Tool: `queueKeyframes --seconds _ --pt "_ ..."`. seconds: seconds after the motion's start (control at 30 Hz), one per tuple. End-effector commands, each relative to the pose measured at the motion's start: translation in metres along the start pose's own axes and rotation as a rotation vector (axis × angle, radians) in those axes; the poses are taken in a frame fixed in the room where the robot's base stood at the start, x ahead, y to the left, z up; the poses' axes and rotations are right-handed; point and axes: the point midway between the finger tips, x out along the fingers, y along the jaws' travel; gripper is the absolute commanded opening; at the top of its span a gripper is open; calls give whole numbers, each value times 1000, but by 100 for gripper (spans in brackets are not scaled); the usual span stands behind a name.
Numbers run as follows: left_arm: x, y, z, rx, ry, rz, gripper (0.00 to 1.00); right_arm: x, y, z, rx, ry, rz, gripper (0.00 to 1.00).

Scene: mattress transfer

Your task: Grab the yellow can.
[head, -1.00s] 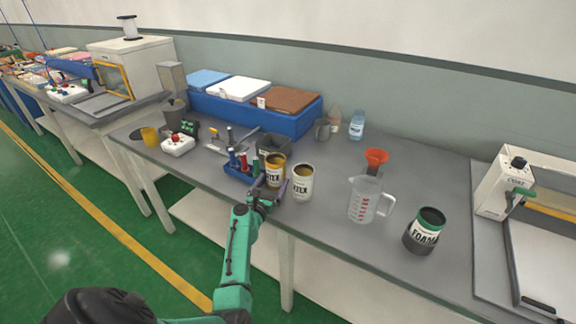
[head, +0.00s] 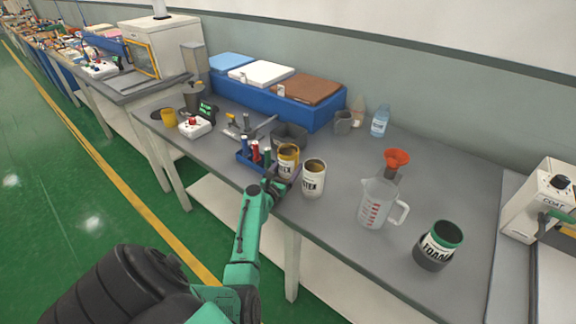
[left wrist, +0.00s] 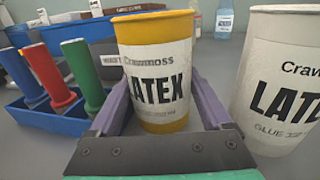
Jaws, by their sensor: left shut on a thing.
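The yellow can (head: 288,161) with a white "LATEX" label stands upright near the front edge of the grey table. It fills the middle of the left wrist view (left wrist: 157,65). My left gripper (head: 284,184) is around its lower part, one finger on each side, and is shut on it. A white "LATEX" can (head: 313,180) stands close on the right, apart from the gripper; it is cut off in the left wrist view (left wrist: 285,85). My right gripper is not in view.
A blue rack (head: 245,160) with colored-handled tools stands just left of the yellow can. A grey bin (head: 290,137) is behind it. A clear measuring jug (head: 378,205) and a "FOAM" can (head: 438,246) stand to the right, with bare table between.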

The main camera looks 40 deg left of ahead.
Motion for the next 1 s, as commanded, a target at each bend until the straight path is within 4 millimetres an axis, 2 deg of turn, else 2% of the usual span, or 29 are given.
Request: queueKeyframes --seconds 0.1,0.27,0.47,1.0 --pt "0 0 1 1 0 0 0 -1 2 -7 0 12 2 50" --pt "0 0 6 1 -1 0 0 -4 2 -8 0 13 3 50" --pt "0 0 22 1 -1 0 0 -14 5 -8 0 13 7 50" --pt "0 0 95 0 -3 1 0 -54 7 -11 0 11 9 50"
